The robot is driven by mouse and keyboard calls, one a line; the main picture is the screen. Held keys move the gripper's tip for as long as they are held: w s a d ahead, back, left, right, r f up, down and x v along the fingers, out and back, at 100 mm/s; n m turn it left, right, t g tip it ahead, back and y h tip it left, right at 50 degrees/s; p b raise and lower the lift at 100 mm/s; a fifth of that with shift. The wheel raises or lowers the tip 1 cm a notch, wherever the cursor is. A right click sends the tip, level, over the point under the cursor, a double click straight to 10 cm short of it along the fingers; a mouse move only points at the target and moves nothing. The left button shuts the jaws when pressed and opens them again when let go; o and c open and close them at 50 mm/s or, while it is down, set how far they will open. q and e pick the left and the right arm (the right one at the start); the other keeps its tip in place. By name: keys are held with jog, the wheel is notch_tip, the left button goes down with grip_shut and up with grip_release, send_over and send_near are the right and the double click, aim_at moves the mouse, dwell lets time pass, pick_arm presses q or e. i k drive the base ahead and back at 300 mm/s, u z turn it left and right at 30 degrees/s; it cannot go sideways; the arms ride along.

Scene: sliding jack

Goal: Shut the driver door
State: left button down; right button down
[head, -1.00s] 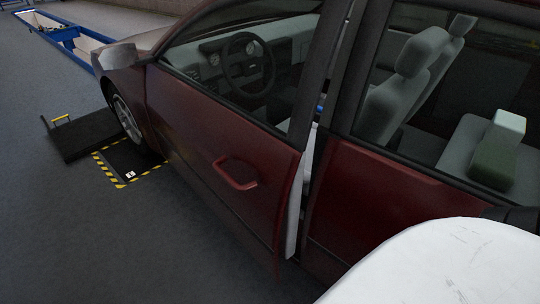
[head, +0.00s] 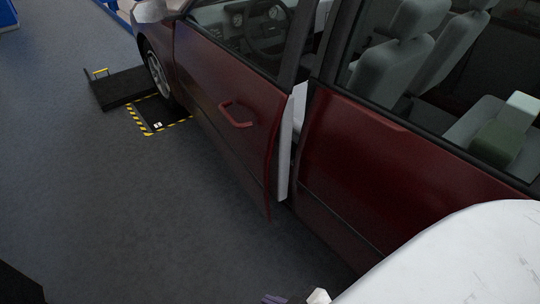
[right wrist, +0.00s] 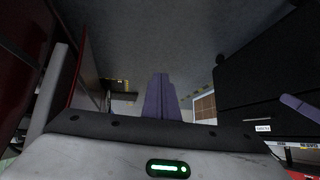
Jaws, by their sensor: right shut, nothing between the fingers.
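The dark red driver door (head: 225,88) is ajar in the head view. Its rear edge stands out from the car body, and a pale inner strip shows in the gap before the rear door (head: 350,165). The door handle (head: 237,115) is on its outer face. My right gripper (head: 290,299) barely shows at the bottom edge, below and apart from the door. In the right wrist view its purple fingers (right wrist: 160,95) are together and empty, with red car panels to their left. A purple piece, perhaps a finger of my left gripper (right wrist: 299,107), shows at the right edge there.
A black ramp (head: 125,88) and a black plate with yellow-and-black striped edges (head: 157,116) lie by the front wheel (head: 156,72). The grey floor (head: 130,215) beside the door is clear. Seats show inside the car.

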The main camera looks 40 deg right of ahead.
aim_at(246, 114)
jog(key=z, duration=0.15)
jog(key=k, duration=0.5)
jog(key=u, duration=0.95)
jog(key=i, duration=0.9)
jog(key=z, duration=0.75)
jog(key=i, duration=0.7)
jog(key=z, duration=0.7)
